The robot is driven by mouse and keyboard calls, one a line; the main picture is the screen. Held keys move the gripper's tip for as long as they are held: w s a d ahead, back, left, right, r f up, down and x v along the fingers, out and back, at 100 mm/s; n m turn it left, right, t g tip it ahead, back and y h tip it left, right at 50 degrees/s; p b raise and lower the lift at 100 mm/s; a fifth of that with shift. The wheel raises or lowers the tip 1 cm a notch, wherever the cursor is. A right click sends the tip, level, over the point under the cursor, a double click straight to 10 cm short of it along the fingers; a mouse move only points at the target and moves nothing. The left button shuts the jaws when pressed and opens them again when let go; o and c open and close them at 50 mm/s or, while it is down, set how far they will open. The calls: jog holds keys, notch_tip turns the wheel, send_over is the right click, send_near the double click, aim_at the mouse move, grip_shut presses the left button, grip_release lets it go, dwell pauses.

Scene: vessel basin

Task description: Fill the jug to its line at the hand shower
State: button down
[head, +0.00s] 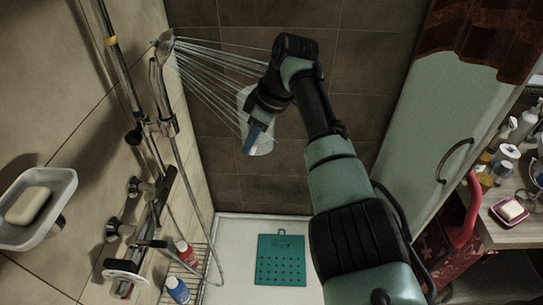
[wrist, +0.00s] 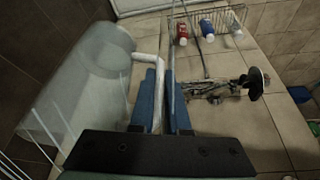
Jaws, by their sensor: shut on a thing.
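The jug (head: 262,146) is a pale, see-through vessel held up in the shower spray in the head view. In the wrist view the jug (wrist: 82,85) fills the left side and looks tilted there. My gripper (head: 252,136) is shut on the jug's handle; its blue fingers (wrist: 163,95) close around the handle in the wrist view. The hand shower (head: 163,48) hangs on its rail at upper left and is running. Its streams fan down and right to the jug. I cannot make out the fill line or the water level inside.
A soap dish (head: 38,205) juts from the left wall. The mixer tap (head: 135,205) and a wire basket (head: 186,268) with red and blue bottles are below the shower. A green mat (head: 280,262) lies on the basin floor. A cabinet and cluttered counter stand at right.

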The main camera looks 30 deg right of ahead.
jog(key=s+a+p, duration=0.3)
jog(key=s+p, duration=0.5)
jog(key=s, duration=0.3)
jog(key=shift+s+a+r, duration=0.2)
jog(key=shift+s+a, duration=0.05)
jog(key=shift+w, duration=0.1)
